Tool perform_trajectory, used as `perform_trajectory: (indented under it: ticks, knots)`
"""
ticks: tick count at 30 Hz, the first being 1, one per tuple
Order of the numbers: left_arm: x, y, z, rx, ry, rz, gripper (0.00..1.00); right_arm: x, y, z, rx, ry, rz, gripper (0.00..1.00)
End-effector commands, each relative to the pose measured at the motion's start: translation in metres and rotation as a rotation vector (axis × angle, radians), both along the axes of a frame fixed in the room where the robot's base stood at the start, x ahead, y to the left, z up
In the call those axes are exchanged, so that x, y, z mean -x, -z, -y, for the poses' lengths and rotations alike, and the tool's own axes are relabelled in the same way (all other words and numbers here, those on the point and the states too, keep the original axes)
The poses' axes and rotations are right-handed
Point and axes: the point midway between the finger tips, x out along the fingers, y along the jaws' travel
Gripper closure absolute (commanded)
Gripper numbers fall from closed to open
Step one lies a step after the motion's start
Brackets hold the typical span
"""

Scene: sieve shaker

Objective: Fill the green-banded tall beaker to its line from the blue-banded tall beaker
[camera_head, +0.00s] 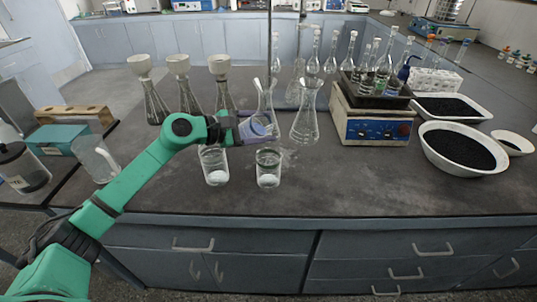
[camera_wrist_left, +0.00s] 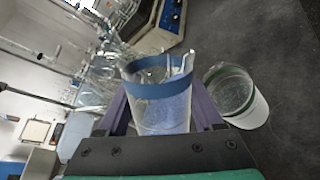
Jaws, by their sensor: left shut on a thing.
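My left gripper (camera_head: 250,129) is shut on the blue-banded beaker (camera_head: 262,124), holding it above the bench. The blue-banded beaker looks tilted in the head view. In the left wrist view the blue-banded beaker (camera_wrist_left: 160,105) sits between the fingers, with pale bluish contents below its blue band. The green-banded beaker (camera_head: 268,170) stands upright on the bench, just below and in front of the held beaker, with some white material at its bottom. It also shows in the left wrist view (camera_wrist_left: 238,95), to the right of the held beaker and apart from it. My right gripper is not in view.
Another clear beaker (camera_head: 214,167) with white at its bottom stands left of the green-banded one. Flasks with funnels (camera_head: 186,95) and an empty conical flask (camera_head: 305,115) stand behind. A blue-panelled device (camera_head: 375,128) is at right. The bench front is clear.

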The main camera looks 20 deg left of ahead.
Motion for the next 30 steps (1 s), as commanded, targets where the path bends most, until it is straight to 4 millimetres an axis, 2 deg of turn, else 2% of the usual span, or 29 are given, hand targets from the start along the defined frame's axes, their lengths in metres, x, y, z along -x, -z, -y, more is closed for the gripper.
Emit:
perform_trajectory:
  ticks: [30]
  knots:
    - [-0.0004,0.0024,-0.0005,-0.054,0.0,0.029,1.0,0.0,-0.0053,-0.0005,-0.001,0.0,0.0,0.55]
